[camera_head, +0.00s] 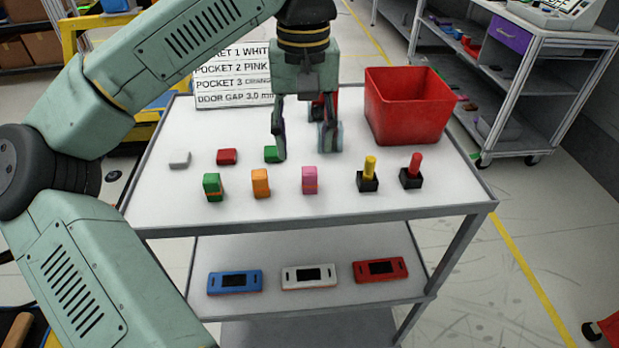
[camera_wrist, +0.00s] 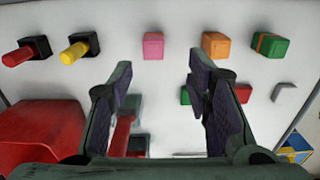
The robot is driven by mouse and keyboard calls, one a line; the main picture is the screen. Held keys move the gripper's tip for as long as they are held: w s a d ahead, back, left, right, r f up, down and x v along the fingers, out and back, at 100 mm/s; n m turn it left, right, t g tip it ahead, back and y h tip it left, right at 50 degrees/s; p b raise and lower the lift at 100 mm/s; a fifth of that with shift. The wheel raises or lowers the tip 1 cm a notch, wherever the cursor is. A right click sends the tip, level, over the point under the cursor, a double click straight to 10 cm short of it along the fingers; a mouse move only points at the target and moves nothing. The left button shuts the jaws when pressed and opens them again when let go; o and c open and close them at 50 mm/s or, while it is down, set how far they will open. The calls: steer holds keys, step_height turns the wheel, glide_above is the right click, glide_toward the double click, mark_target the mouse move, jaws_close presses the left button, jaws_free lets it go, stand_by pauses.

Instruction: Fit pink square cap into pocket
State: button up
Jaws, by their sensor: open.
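My gripper (camera_head: 304,142) is open and empty, pointing down over the table behind the pink cap. In the wrist view the two fingers (camera_wrist: 160,75) are spread apart, with the pink cap beyond their tips. I cannot make out a pocket; a grey and red item (camera_wrist: 128,118) is partly hidden by the left finger in the wrist view.
A green block (camera_head: 213,187) and an orange block (camera_head: 260,183) stand left of the pink cap. Yellow (camera_head: 369,174) and red (camera_head: 412,171) pegs on black bases stand right. A red bin (camera_head: 408,105) is at the back right. A sign (camera_head: 232,80) reads "POCKET 2 PINK".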

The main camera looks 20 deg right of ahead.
mark_target(310, 170)
steer(key=f, duration=0.2)
steer(key=f+p, duration=0.1)
steer(key=f, duration=0.3)
steer(key=shift+s+d+f, duration=0.2)
steer(key=shift+s+d, duration=0.1)
steer(key=shift+s, duration=0.05)
steer(key=c, duration=0.9)
steer(key=shift+c, duration=0.2)
